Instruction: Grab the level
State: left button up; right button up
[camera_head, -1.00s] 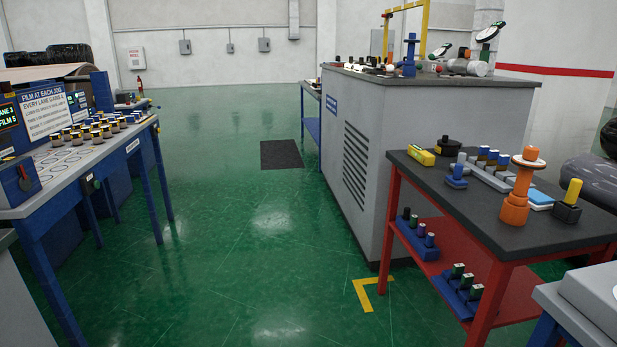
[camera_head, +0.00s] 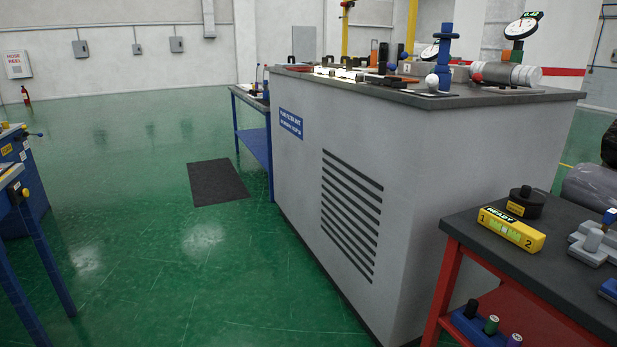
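A yellow level (camera_head: 511,229) marked "READY", with "1" and "2" on its side, lies on the dark top of the red-framed table (camera_head: 570,270) at the lower right. It lies near the table's left edge, just in front of a round black object with a yellow label (camera_head: 525,203). Neither of my grippers shows in the head view.
A large grey cabinet (camera_head: 300,210) with a dark top holding instruments stands left of and behind the red table. A blue table leg (camera_head: 45,262) is at the left edge. A dark mat (camera_head: 218,182) lies on the open green floor (camera_head: 150,270) between them.

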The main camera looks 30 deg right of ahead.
aim_at(526, 238)
jog(key=z, duration=1)
jog(key=i, duration=1.55)
jog(key=z, duration=1)
